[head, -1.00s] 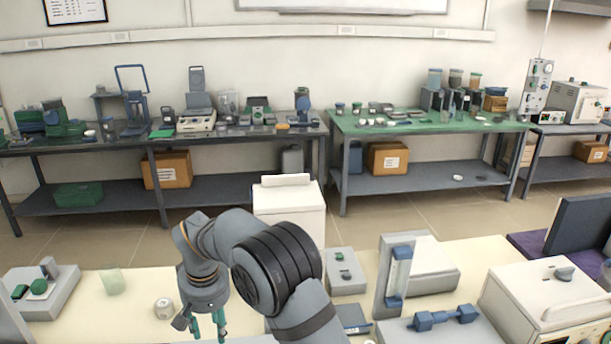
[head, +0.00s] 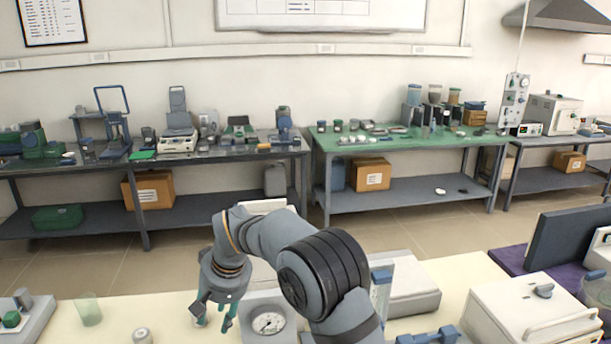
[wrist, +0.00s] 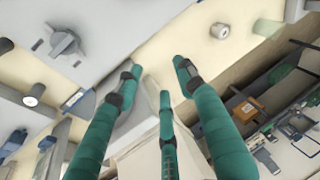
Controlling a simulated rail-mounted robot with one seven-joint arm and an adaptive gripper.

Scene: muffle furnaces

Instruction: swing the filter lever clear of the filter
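My gripper (head: 213,318) hangs at the end of my arm over the cream front bench. Its teal fingers are spread apart with nothing between them in the wrist view (wrist: 157,78). I cannot pick out the filter or its lever with certainty. The wrist view shows a grey knob with a lever-like bar (wrist: 65,42) on a pale housing, apart from the fingers at upper left. A grey device with a green knob (head: 12,319) stands at the left edge of the head view. My arm hides part of the bench.
A blue handle (head: 430,336) and white furnace (head: 530,308) are at right. Cream bench top (head: 180,312) is bare beside the gripper.

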